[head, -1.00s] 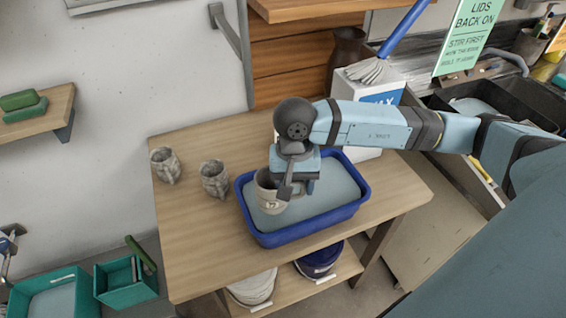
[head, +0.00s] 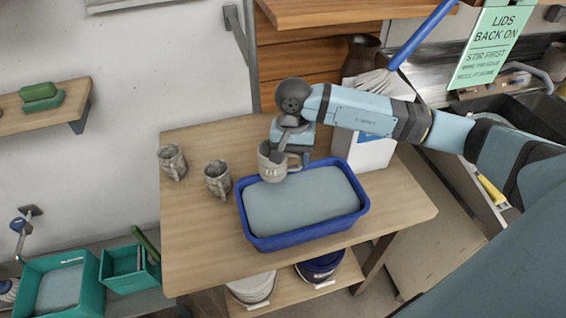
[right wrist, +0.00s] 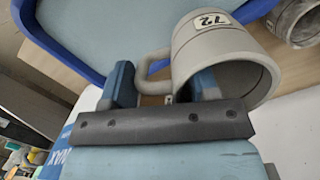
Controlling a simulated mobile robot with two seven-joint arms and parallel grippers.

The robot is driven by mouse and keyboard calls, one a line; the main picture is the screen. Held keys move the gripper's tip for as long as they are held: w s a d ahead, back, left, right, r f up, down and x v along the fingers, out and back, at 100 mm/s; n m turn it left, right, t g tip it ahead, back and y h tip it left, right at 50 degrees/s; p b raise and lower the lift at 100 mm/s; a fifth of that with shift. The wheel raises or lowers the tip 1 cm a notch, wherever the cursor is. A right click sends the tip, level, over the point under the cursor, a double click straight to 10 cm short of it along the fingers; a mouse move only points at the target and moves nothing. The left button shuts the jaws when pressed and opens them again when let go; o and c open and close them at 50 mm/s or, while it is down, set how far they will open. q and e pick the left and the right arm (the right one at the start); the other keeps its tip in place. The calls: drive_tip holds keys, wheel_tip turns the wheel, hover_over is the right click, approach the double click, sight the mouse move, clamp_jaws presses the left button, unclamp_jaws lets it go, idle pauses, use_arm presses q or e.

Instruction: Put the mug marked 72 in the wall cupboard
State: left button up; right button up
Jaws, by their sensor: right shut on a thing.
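The mug marked 72 (right wrist: 222,42) is pale grey-beige, and its label shows in the right wrist view. My right gripper (head: 284,157) is shut on it at the handle side. In the head view the mug (head: 268,170) is by the back left corner of the blue tray (head: 362,205); it looks held above the table (head: 200,260), though the height is hard to judge. My left gripper is not in view. No wall cupboard can be made out for certain; a wooden board (head: 340,10) juts out at the top.
Two grey mugs stand on the table's left side, one at the back (head: 172,160) and one nearer (head: 217,178). A white box (head: 370,152) stands behind the tray. A small shelf (head: 20,120) is on the left wall. The table's front left is clear.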

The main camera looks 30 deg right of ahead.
drive_tip(key=w+d+p, duration=0.2)
drive_tip(key=w, duration=0.6)
drive_tip(key=f+p, duration=0.1)
drive_tip(key=f, duration=0.3)
drive_tip(key=f+p, duration=0.1)
drive_tip(key=f, duration=0.2)
drive_tip(key=f+p, duration=0.1)
drive_tip(key=f, duration=0.3)
drive_tip(key=shift+s+a+f, duration=0.1)
drive_tip(key=shift+s+f, duration=0.2)
drive_tip(key=shift+f, duration=0.05)
drive_tip(key=shift+f+b, duration=0.3)
drive_tip(key=o, duration=1.3)
drive_tip(key=shift+o, duration=0.2)
